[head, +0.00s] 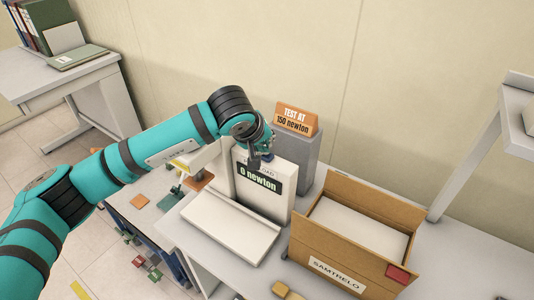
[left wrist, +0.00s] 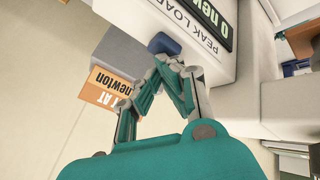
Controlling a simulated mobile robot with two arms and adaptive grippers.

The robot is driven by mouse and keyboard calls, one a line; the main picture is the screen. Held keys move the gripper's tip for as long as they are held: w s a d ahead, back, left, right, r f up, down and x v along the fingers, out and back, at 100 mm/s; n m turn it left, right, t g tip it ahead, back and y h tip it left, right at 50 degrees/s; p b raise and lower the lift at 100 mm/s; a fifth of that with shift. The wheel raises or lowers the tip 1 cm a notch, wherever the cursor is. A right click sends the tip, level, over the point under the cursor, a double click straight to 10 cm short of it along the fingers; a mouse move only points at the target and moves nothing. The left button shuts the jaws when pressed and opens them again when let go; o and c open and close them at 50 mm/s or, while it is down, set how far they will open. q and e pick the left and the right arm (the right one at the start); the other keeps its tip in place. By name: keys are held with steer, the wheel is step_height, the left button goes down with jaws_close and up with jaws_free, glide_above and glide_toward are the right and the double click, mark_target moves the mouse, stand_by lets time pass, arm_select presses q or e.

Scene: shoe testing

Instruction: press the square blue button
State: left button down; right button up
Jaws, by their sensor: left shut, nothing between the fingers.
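The square blue button (left wrist: 164,43) sits on the top edge of the white test machine, beside the "PEAK LOAD" lettering in the left wrist view. In the head view it is mostly hidden by my gripper. The machine (head: 270,205) has a dark display (head: 259,179) reading "0 newton". My left gripper (head: 256,161) is at the machine's top; in the left wrist view (left wrist: 163,64) its fingertips are together, empty, and very close to the button. I cannot tell whether they touch it. My right gripper is in neither view.
An orange sign (head: 296,119) reading "TEST AT 150 newton" stands on a grey block (head: 306,158) just behind the machine. An open cardboard box (head: 322,242) stands to the right. A white shelf frame (head: 475,150) is at the far right. Small coloured pieces lie at the left.

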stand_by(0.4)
arm_select(q)
steer(key=shift+r, duration=0.85)
steer(key=shift+r+p, duration=1)
steer(key=shift+r, duration=1.55)
steer(key=shift+f, duration=0.1)
